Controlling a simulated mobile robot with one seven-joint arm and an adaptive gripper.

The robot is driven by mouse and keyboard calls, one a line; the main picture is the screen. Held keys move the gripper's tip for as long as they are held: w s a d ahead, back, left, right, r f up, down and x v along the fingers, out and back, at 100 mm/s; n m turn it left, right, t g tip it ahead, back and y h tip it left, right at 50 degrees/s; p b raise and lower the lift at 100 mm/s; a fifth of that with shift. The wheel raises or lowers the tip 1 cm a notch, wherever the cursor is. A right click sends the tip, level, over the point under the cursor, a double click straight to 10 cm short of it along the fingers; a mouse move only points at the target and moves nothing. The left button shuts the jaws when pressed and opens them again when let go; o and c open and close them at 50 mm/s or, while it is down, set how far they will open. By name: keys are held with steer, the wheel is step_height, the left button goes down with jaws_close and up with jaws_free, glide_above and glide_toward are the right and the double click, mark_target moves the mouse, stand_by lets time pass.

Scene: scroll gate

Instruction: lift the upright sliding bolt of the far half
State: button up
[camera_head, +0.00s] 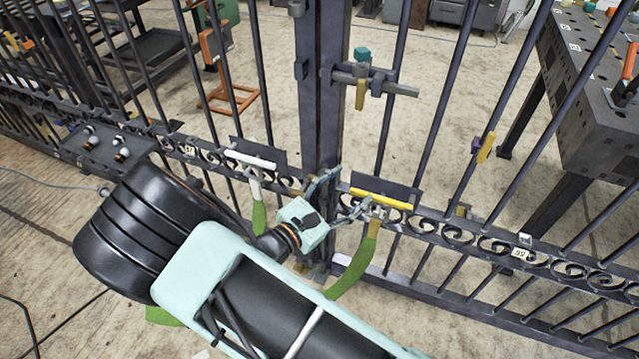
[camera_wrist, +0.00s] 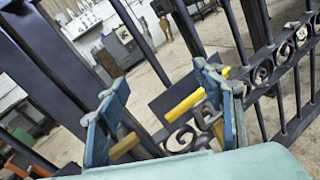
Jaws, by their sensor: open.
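My gripper (camera_head: 350,190) is open at the middle post of the gate, its two blue fingers apart. On the right gate half, a yellow bar (camera_head: 382,200) sits on a dark plate, with a tan upright piece (camera_head: 376,228) and a green strip (camera_head: 357,270) below. In the wrist view the yellow bar (camera_wrist: 185,104) appears between my fingers (camera_wrist: 165,88), beyond the tips; no grip on it shows. The left half carries a white bar (camera_head: 250,160) with another green strip (camera_head: 259,216) below. I cannot tell for certain which piece is the upright bolt.
The thick middle post (camera_head: 322,90) stands close to my gripper. A horizontal latch bar (camera_head: 375,80) crosses it higher up. Dark scrollwork (camera_head: 480,235) and upright bars surround the area. A perforated metal table (camera_head: 590,90) and an orange stand (camera_head: 228,90) are behind the gate.

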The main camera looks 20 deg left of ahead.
steer(key=s+a+f+n+t+y+b, duration=0.1)
steer(key=s+a+f+n+t+y, duration=0.15)
steer(key=a+f+n+y, duration=0.6)
steer(key=w, duration=0.3)
steer(key=w+h+b, duration=0.1)
steer(key=w, duration=0.2)
steer(key=w+m+h+b, duration=0.1)
steer(key=w, duration=0.2)
steer(key=shift+w+a+r, duration=0.4)
jaws_close()
step_height(320, 180, up, 8)
steer(key=p, duration=0.6)
steer(key=shift+f, duration=0.1)
steer(key=shift+w, duration=0.1)
jaws_free()
steer(key=shift+f, duration=0.15)
